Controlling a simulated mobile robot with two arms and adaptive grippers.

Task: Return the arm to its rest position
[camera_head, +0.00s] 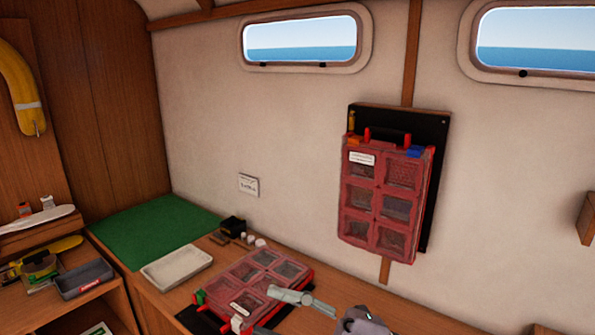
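A grey gripper, which looks like my right one (270,311), comes in at the bottom edge, right of the middle. Its upper finger and part of a lower finger show, spread apart and pointing left. It appears open, with nothing seen between the fingers. The fingers overlap the lower right part of a red case (243,284) with clear compartments on the bench; whether they touch it I cannot tell. The rest of this arm is cut off below. My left gripper is not in view.
A second red compartment case (385,198) hangs upright on a black wall board (436,135). A white tray (176,267), a green mat (157,230) and a small black box (232,226) lie on the bench. A grey bin (84,280) stands on the left shelf.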

